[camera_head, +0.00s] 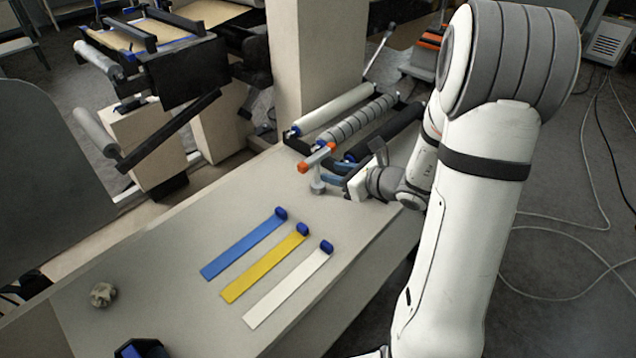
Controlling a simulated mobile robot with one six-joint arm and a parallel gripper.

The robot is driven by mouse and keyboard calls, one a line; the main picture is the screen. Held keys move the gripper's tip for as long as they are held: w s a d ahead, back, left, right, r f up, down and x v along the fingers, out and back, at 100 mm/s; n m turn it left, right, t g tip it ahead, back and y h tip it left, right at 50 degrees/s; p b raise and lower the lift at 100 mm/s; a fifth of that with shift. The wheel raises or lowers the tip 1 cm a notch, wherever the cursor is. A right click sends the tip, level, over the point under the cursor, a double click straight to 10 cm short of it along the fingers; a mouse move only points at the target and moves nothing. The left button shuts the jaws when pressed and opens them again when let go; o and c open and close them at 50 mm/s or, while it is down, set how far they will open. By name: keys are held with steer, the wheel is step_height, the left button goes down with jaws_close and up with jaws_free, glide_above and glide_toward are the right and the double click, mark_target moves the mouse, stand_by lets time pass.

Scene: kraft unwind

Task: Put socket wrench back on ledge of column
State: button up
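A tool with an orange handle and a grey metal shaft (317,183), which looks like the socket wrench, is at the far right part of the beige table, its shaft upright. My gripper (332,174) has blue fingers and reaches in from the right. Its fingertips are at the tool's shaft. I cannot tell whether they are closed on it or whether the tool's foot touches the table. The beige column (312,50) rises behind the table. I cannot make out its ledge clearly in this view.
Rollers in a dark frame (358,120) lie just behind my gripper. Blue (243,246), yellow (264,265) and white (288,286) strips lie mid-table. A small grey lump (103,294) and a dark blue object (140,348) are at the near left. Bare table lies left of the strips.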

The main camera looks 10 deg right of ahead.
mark_target(317, 183)
steer(key=shift+w+d+f+m+t, duration=0.15)
steer(key=shift+w+f+m+t, duration=0.2)
steer(key=shift+w+f, duration=0.25)
steer(key=x, duration=0.6)
steer(key=shift+w+a+f, duration=0.25)
steer(key=shift+c, duration=0.5)
jaws_close()
